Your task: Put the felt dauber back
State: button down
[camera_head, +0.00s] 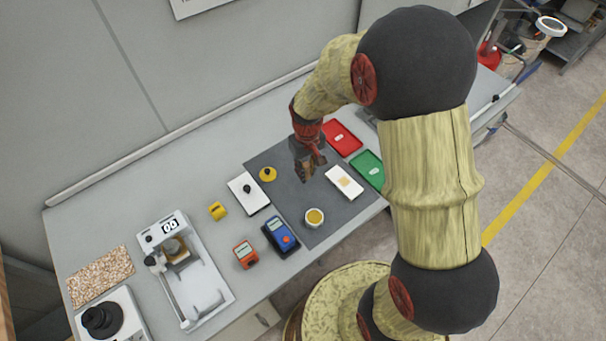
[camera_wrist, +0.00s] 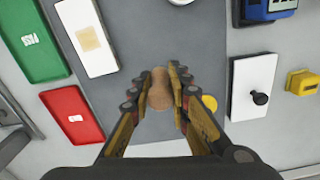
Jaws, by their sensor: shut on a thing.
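My gripper (camera_head: 309,168) hangs over the far part of the dark grey mat (camera_head: 288,205). In the wrist view its fingers (camera_wrist: 161,88) are shut on a rounded tan-brown piece that looks like the felt dauber (camera_wrist: 160,92). Its lower end is hidden, so I cannot tell whether it touches the mat.
A white card with a tan square (camera_head: 344,182) lies right of my gripper. A red tray (camera_head: 341,138) and a green tray (camera_head: 371,170) lie beyond. A white plate with a black knob (camera_head: 249,193), a blue device (camera_head: 281,235) and a coating machine (camera_head: 186,275) stand leftward.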

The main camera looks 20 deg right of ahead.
jog(key=w+f, duration=0.3)
jog(key=shift+f, duration=0.25)
jog(key=shift+f+b, duration=0.35)
jog(key=shift+f, duration=1.2)
jog(key=shift+f, duration=0.15)
jog(key=c, duration=1.7)
grip_release()
jog(key=shift+o, duration=0.2)
